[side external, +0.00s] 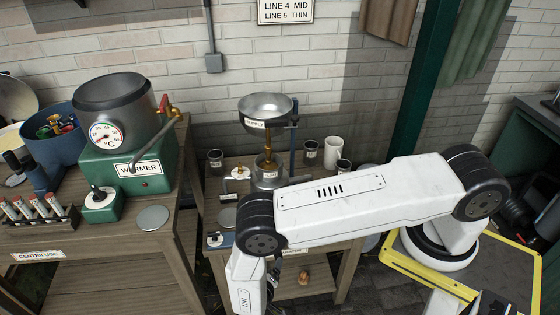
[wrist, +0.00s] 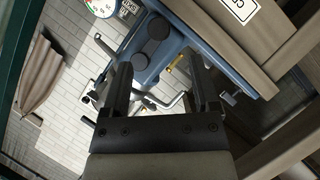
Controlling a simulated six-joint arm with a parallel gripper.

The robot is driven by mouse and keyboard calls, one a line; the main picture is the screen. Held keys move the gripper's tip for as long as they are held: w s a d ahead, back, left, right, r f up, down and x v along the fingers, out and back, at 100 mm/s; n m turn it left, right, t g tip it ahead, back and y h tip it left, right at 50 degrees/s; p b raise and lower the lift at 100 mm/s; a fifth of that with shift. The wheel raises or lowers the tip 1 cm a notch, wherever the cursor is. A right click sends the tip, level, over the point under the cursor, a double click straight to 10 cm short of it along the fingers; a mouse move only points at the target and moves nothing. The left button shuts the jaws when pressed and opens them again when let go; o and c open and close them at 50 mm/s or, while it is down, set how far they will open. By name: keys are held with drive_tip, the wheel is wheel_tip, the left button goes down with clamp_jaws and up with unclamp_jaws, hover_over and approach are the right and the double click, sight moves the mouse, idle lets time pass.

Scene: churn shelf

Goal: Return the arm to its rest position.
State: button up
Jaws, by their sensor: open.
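My white arm stretches across the lower right of the side external view, from the yellow-edged base (side external: 398,268) towards the small table, with its forearm bending down at the bottom edge. My gripper (wrist: 160,92) shows in the wrist view with its two dark fingers apart and nothing held between them. Behind the fingers are a blue frame (wrist: 165,45) and a bent metal crank (wrist: 165,104). In the side external view the gripper is not clearly seen.
The small table holds a supply bowl (side external: 266,106) on a stand, dark jars (side external: 215,158) and a white mug (side external: 334,152). My arm passes in front of its right side. A warmer (side external: 125,160) stands on the left bench. A green post (side external: 424,85) rises behind the arm.

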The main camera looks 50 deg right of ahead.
drive_tip(key=shift+r, duration=0.1)
drive_tip(key=s+d+r+n+y, duration=0.1)
drive_tip(key=r+y, duration=0.3)
drive_tip(key=r, duration=0.7)
drive_tip(key=s+d+r+n+g+y, duration=0.1)
drive_tip(key=s+d+r+y, duration=0.1)
drive_tip(key=r, duration=1)
drive_tip(key=s+d+r+n+g+y, duration=0.1)
drive_tip(key=d+r+y, duration=0.3)
drive_tip(key=r, duration=0.7)
drive_tip(key=shift+s+r+n+y, duration=0.3)
drive_tip(key=shift+s+n+y, duration=0.15)
drive_tip(key=shift+y, duration=0.85)
drive_tip(key=shift+f, duration=0.1)
